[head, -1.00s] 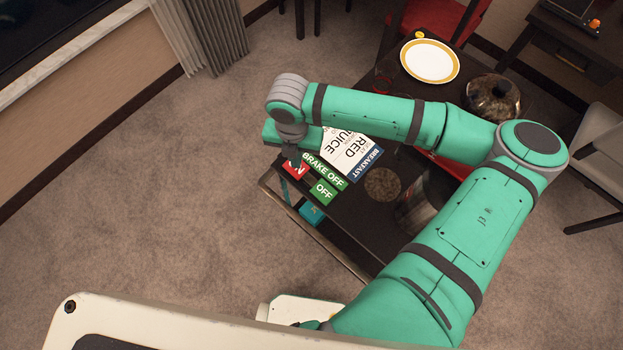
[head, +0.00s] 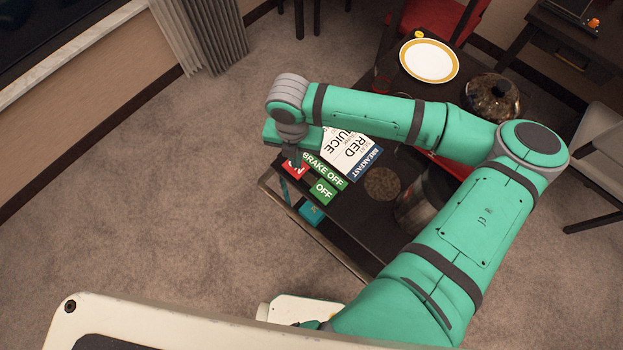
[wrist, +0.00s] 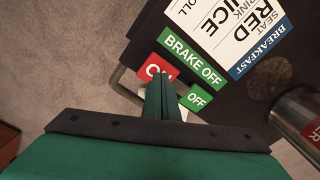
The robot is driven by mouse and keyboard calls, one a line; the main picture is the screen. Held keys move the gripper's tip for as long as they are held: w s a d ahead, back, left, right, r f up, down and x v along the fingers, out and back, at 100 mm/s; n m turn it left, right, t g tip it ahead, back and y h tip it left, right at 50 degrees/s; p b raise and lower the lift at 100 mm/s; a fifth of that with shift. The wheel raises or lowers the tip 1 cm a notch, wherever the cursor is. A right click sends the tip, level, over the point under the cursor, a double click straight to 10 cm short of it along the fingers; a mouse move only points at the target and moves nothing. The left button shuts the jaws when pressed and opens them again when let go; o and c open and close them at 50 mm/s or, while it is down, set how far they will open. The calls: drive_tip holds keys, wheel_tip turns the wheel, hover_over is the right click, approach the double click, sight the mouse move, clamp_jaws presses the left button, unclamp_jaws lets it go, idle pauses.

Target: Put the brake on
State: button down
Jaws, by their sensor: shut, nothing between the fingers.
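A dark trolley top (head: 345,225) carries a red ON label (head: 295,171), a green BRAKE OFF label (head: 325,171) and a green OFF label (head: 322,191) near its left end. My gripper (head: 297,164) is shut and empty, fingers pointing down at the red label. In the wrist view, my gripper's fingers (wrist: 160,85) are between the red ON label (wrist: 156,71) and the green OFF label (wrist: 196,97), covering part of the red one. The BRAKE OFF label (wrist: 192,57) lies just beyond. I cannot tell whether the fingertips touch anything.
A white card reading RED JUICE (head: 345,150) and a blue BREAKFAST label (head: 366,163) lie farther along the trolley. A metal container (head: 412,208), a yellow-rimmed plate (head: 430,61) and a lidded pot (head: 492,98) stand to the right. The carpet (head: 150,200) at left is clear.

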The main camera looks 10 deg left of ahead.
drive_tip(key=shift+w+f, duration=0.25)
drive_tip(key=shift+f, duration=0.15)
drive_tip(key=shift+a, duration=0.1)
drive_tip(key=shift+s+a+f, duration=0.1)
drive_tip(key=shift+s, duration=0.05)
drive_tip(key=shift+d+f, duration=0.15)
drive_tip(key=shift+d, duration=0.15)
drive_tip(key=shift+a+f, duration=0.2)
drive_tip(key=shift+f, duration=0.2)
idle(0.3)
drive_tip(key=shift+r, duration=3.55)
